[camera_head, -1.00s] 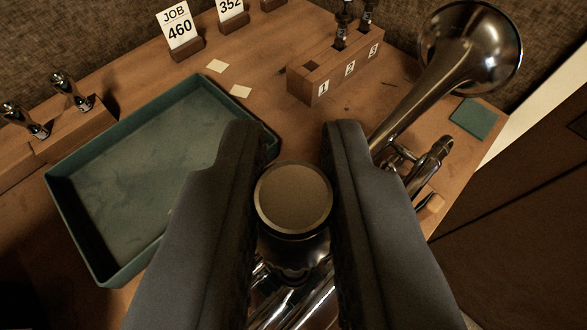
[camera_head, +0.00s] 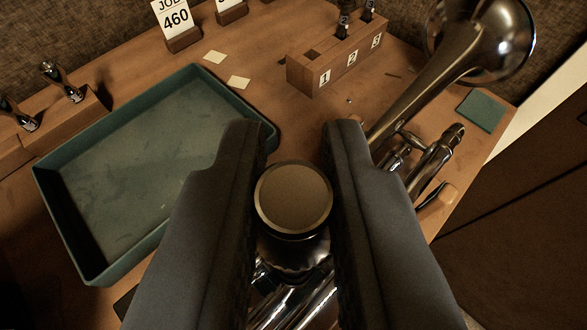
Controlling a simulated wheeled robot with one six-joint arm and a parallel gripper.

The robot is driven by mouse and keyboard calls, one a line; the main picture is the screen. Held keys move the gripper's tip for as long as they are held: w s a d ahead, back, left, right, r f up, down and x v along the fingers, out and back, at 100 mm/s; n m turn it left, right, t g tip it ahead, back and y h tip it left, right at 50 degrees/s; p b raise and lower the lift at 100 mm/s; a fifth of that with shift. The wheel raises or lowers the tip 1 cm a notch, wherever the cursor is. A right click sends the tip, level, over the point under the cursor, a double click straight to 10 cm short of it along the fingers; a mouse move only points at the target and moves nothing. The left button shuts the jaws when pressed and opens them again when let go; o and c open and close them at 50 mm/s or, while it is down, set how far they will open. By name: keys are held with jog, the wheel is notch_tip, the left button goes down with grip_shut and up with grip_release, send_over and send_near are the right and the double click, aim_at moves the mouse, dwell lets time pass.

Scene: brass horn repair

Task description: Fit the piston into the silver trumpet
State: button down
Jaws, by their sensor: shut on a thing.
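My gripper (camera_head: 293,180) is in the lower middle of the view, its two dark padded fingers shut on the piston (camera_head: 293,197). More of the trumpet's valves and tubing show just right of the right finger. The piston's lower end is hidden, so I cannot tell whether it is inside a valve casing or above it.
A green tray (camera_head: 52,215) lies empty at left. A wooden block (camera_head: 303,80) numbered 1, 2, 3 holds two pistons in 2 and 3; slot 1 is empty. A JOB 460 card (camera_head: 176,18) and paper slips (camera_head: 239,82) are behind. A green pad (camera_head: 481,110) lies near the right bench edge.

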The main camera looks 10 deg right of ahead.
aim_at(293, 246)
jog(key=shift+f, duration=2.85)
jog(key=shift+r, duration=0.15)
jog(key=shift+r, duration=3.75)
jog(key=shift+f, duration=1.1)
